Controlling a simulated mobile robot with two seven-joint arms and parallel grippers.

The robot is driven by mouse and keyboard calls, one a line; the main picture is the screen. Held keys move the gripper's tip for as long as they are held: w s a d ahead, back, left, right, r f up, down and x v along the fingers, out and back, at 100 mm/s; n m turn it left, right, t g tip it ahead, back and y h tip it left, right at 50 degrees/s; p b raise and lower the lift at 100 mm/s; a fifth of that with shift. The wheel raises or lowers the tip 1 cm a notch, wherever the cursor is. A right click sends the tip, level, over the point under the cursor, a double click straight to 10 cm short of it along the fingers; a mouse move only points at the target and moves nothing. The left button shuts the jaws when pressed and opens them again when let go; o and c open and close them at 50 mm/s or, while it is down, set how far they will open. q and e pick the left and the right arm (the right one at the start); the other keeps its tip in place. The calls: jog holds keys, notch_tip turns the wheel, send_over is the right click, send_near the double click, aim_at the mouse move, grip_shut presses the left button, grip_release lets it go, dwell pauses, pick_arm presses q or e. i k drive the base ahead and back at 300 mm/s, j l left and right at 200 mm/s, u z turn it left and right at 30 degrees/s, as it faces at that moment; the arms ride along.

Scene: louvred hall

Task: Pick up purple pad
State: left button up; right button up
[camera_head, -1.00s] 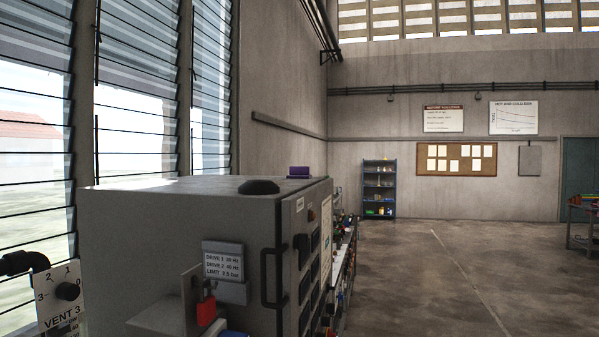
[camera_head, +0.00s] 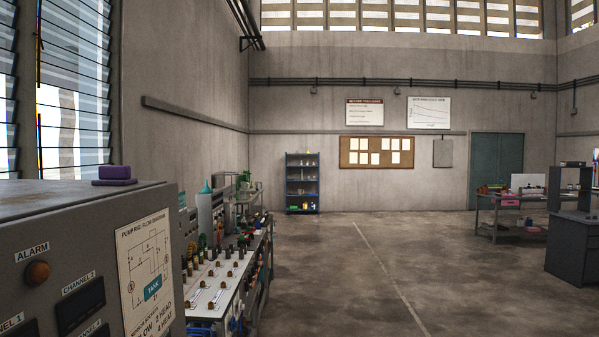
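The purple pad (camera_head: 115,174) lies on top of the grey control cabinet (camera_head: 60,192), near its far right corner. It looks like a small purple block on a wider, thin purple base. I cannot tell whether these are one piece. Neither of my grippers shows in the head view.
The cabinet fills the lower left. Past it stands a long bench (camera_head: 215,285) with many fittings. A blue shelf (camera_head: 302,183) stands at the back wall. A table (camera_head: 515,231) and a dark desk (camera_head: 572,262) are at the right. The concrete floor (camera_head: 400,265) between is open.

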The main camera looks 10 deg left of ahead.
aim_at(114, 175)
jog(key=i+l+u, duration=0.15)
jog(key=i+u, duration=0.2)
jog(key=i, duration=0.25)
jog(key=i+l+u, duration=0.35)
jog(key=i, duration=0.2)
jog(key=i+l+u, duration=0.3)
jog(key=i+l, duration=0.15)
jog(key=i, duration=0.1)
